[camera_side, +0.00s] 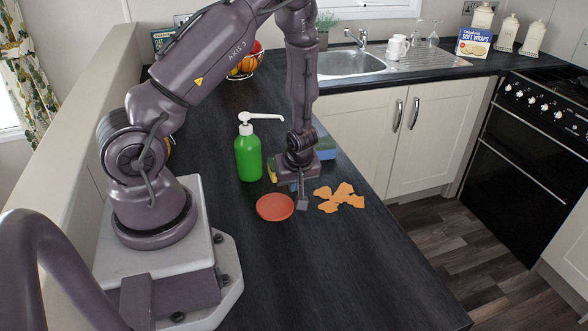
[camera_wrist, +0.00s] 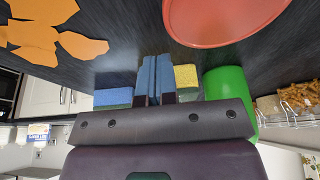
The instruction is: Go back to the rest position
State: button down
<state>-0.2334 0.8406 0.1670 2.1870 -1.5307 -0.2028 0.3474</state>
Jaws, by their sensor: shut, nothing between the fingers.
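My gripper (camera_side: 302,205) is shut and empty, pointing down low over the dark worktop (camera_side: 300,285). Its closed fingers (camera_wrist: 153,80) also show in the wrist view. The red round dish (camera_side: 275,207) is just left of the fingertips and shows at the top of the wrist view (camera_wrist: 222,18). Several flat orange pieces (camera_side: 340,196) lie to the right of the fingers, also in the wrist view (camera_wrist: 36,38). I cannot tell whether the fingertips touch the worktop.
A green pump bottle (camera_side: 248,158) stands left of my gripper. A blue block (camera_side: 325,150) and a yellow block (camera_side: 272,171) are close by, partly hidden. The front worktop is clear.

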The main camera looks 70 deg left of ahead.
notch_tip(320, 180, up, 9)
dwell(0.7)
